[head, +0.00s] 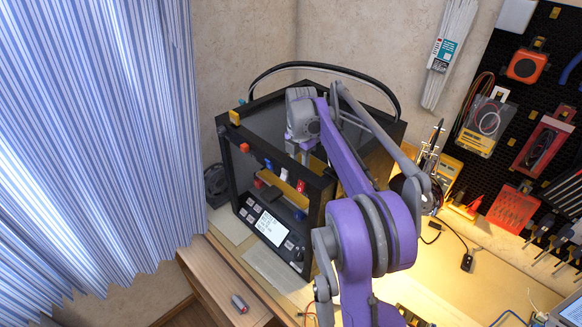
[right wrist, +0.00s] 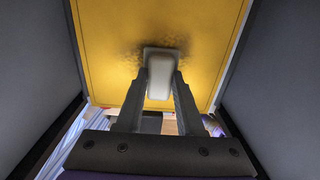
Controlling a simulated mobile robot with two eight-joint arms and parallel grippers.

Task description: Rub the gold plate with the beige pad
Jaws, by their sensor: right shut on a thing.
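The gold plate (right wrist: 215,45) fills the upper middle of the right wrist view, with a dark smudge around the pad. In the head view a strip of the plate (head: 284,186) shows inside the black printer frame. My right gripper (right wrist: 160,88) is shut on the beige pad (right wrist: 160,64), a pale rounded block. The pad's far end overlaps the smudge and appears against the plate; the exact contact is hidden. My left gripper is not in view.
The black printer frame (head: 228,170) surrounds the plate, with dark side walls close to my right gripper. A control panel (head: 268,226) is at its front. Tools hang on the pegboard at right.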

